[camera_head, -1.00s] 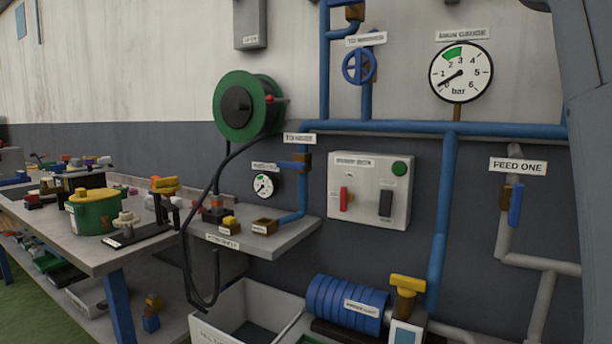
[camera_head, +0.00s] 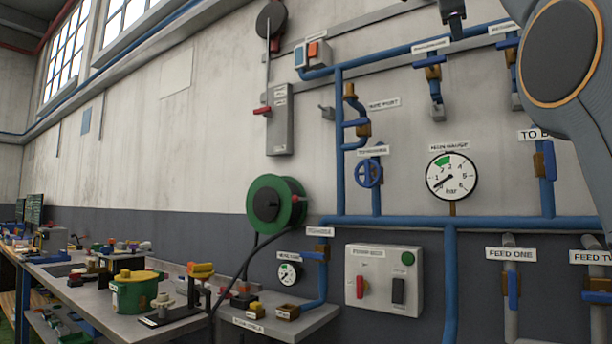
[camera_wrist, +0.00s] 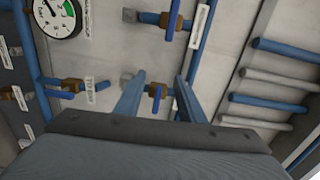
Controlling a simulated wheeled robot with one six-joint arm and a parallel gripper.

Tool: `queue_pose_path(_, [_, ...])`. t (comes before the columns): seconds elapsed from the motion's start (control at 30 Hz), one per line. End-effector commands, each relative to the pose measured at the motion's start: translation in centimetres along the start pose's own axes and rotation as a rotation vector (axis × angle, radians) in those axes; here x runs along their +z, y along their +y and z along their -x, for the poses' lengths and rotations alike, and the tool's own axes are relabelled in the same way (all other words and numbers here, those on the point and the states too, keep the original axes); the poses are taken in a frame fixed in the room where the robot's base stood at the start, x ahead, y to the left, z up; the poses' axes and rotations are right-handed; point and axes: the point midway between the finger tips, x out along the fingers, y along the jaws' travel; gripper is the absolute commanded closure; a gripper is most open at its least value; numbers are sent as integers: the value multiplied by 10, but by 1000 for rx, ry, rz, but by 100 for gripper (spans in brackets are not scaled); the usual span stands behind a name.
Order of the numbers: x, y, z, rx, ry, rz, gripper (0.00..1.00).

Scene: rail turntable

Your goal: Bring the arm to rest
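My arm (camera_head: 565,60) shows at the upper right of the head view, raised in front of the wall; its gripper end is outside that view. In the wrist view my gripper (camera_wrist: 160,92) has its two blue fingers apart, with a clear gap between them. Nothing is held between them. A blue pipe and a blue-handled brass valve (camera_wrist: 156,90) show on the wall beyond the fingers; I cannot tell how far off they are.
The wall carries blue pipes, a main gauge (camera_head: 452,176), a power box (camera_head: 384,280) and a green hose reel (camera_head: 276,204). A workbench (camera_head: 60,270) with several small items runs along the left. A small shelf (camera_head: 310,322) juts from the wall.

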Motion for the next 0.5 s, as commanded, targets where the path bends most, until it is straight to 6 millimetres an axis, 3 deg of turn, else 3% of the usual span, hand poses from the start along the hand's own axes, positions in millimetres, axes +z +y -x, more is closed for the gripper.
queue_pose_path(0.27, [31, 45, -25, 81, -49, 134, 64])
queue_pose_path(0.5, [62, 111, -53, 184, -118, 315, 64])
